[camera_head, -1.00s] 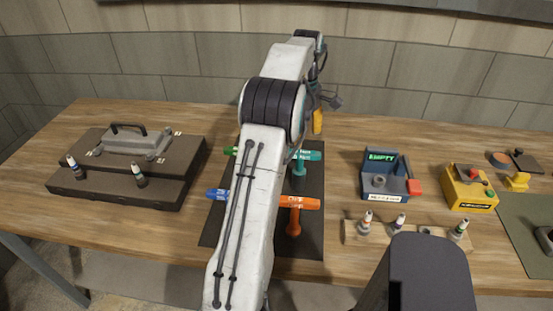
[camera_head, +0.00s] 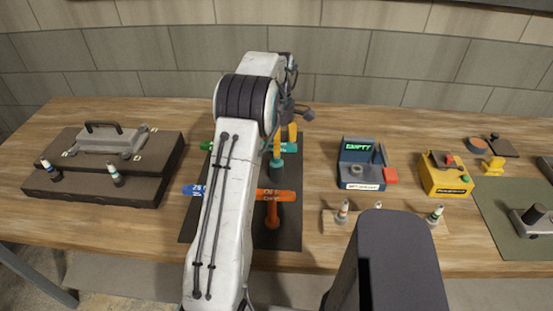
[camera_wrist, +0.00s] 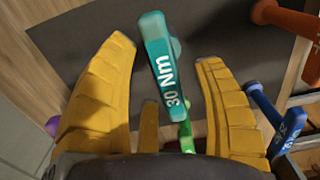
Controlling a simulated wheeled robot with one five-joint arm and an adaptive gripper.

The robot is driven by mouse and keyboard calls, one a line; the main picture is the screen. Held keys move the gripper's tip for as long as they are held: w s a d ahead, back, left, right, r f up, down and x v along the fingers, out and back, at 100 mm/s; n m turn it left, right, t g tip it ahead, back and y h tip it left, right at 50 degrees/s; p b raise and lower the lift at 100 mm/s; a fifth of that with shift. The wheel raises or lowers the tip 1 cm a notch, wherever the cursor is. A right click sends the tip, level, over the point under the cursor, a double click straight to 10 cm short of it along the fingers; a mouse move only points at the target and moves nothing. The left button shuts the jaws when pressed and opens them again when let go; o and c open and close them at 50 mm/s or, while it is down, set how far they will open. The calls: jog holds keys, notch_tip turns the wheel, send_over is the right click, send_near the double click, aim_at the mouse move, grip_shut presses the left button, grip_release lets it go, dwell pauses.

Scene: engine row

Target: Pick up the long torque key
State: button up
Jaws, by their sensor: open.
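Several T-handled torque keys stand on a dark mat (camera_head: 290,232). The teal key (camera_head: 289,148), marked 30 Nm in the wrist view (camera_wrist: 162,65), lies between the yellow fingers of my gripper (camera_wrist: 165,55). The fingers are open, with a gap on both sides of it. An orange key (camera_head: 276,196) and a blue key (camera_head: 193,190) are nearer the front. They also show at the right of the wrist view, orange (camera_wrist: 290,18) and blue (camera_wrist: 270,110). A green key (camera_head: 206,145) is mostly hidden behind my arm. I cannot tell which key is longest.
A dark stepped stand (camera_head: 150,190) is at the left. Bare wood lies between stand and mat.

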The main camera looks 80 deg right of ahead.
jog(key=shift+f, duration=0.3)
jog(key=shift+o, duration=0.2)
jog(key=shift+f, duration=0.25)
dwell(0.6)
grip_shut()
dwell(0.4)
